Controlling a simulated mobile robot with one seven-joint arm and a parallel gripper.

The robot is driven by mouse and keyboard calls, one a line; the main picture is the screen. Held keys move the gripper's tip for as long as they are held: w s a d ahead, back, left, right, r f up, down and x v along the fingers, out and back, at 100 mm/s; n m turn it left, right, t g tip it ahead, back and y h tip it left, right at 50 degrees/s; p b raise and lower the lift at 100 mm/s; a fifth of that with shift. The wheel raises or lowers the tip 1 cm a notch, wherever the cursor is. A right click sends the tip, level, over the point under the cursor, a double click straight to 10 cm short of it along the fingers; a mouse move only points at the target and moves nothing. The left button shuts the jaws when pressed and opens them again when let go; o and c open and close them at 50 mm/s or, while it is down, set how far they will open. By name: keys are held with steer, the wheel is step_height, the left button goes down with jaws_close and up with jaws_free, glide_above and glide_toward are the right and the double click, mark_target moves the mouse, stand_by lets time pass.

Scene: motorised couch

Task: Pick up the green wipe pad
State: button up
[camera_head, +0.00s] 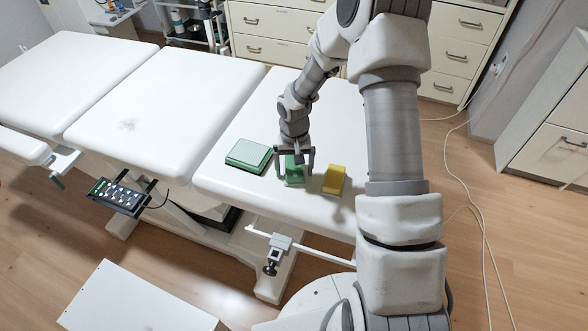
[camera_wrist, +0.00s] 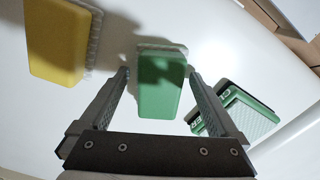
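The green wipe pad (camera_head: 294,175) lies on the white couch top, between a flat green case and a yellow pad. In the wrist view the green wipe pad (camera_wrist: 160,88) shows between my two fingers. My gripper (camera_head: 295,161) points down at it. In the wrist view my gripper (camera_wrist: 158,73) is open, with one finger on each side of the pad and small gaps visible. The height of the fingertips against the pad is hard to tell.
The yellow pad (camera_head: 334,180) lies right of the green one, and the green case (camera_head: 248,156) lies to its left. The couch's front edge with a clamp (camera_head: 277,250) is near. A control panel (camera_head: 118,195) hangs at the couch side. White couch sections to the left are clear.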

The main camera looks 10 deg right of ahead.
steer(key=c, duration=1.3)
steer(key=shift+o, duration=0.2)
steer(key=shift+r, duration=0.1)
steer(key=shift+r, duration=0.5)
steer(key=r, duration=0.2)
steer(key=d+r, duration=0.1)
steer(key=shift+s+r, duration=0.25)
steer(key=shift+r, duration=0.1)
steer(key=s+d+r+p, duration=0.1)
steer(key=s+d+r, duration=0.45)
steer(key=d, duration=0.35)
steer(key=n, duration=0.2)
glide_toward(299, 168)
steer(key=s, duration=0.2)
steer(key=s+a, duration=0.1)
steer(key=s, duration=0.1)
steer(key=shift+a, duration=0.1)
